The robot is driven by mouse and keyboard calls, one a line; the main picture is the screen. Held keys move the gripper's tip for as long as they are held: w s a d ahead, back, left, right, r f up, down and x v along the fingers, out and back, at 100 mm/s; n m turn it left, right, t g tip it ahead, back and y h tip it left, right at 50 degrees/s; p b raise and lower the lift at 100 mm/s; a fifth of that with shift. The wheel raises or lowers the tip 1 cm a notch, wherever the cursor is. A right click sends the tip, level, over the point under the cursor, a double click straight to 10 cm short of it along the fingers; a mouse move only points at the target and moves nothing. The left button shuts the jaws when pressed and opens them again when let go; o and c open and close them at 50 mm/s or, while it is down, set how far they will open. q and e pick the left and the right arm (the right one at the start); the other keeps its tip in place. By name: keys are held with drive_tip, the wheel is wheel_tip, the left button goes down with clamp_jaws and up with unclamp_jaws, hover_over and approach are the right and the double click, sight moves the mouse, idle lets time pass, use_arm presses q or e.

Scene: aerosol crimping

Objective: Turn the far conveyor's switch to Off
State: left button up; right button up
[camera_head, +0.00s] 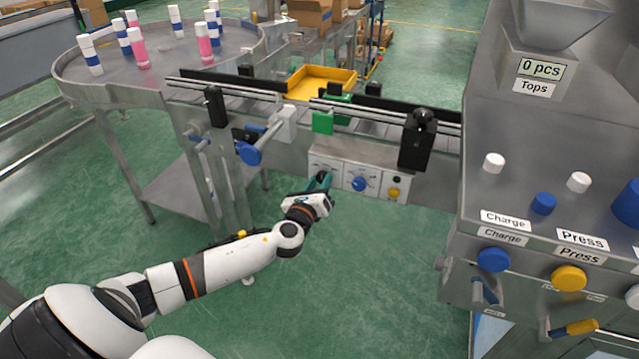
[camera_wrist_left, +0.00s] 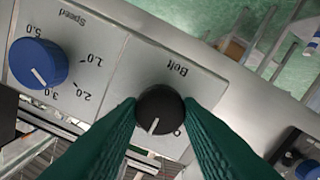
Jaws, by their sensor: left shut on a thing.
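The belt switch is a black round knob (camera_wrist_left: 158,112) on a grey panel marked "Belt" (camera_wrist_left: 178,66). Its white pointer line points toward the bottom of the left wrist view, and a partly hidden mark like a "0" shows beside it. My left gripper (camera_head: 323,181) is at the conveyor's control panel (camera_head: 366,172) in the head view. Its green fingers are shut on the knob, one on each side. In the head view the gripper largely hides the knob. My right gripper is not in view.
A blue speed knob (camera_wrist_left: 38,64) with a number scale sits beside the switch. A yellow button (camera_head: 393,192) is on the panel's right. The conveyor (camera_head: 385,129) runs above, and a round table (camera_head: 75,88) with bottles stands left. A machine (camera_head: 500,120) stands right.

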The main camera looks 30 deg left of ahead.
use_arm(q)
drive_tip(key=n+b, duration=0.3)
drive_tip(key=n, duration=0.5)
drive_tip(key=shift+n, duration=0.8)
drive_tip(key=o, duration=1)
drive_tip(key=shift+s, duration=0.15)
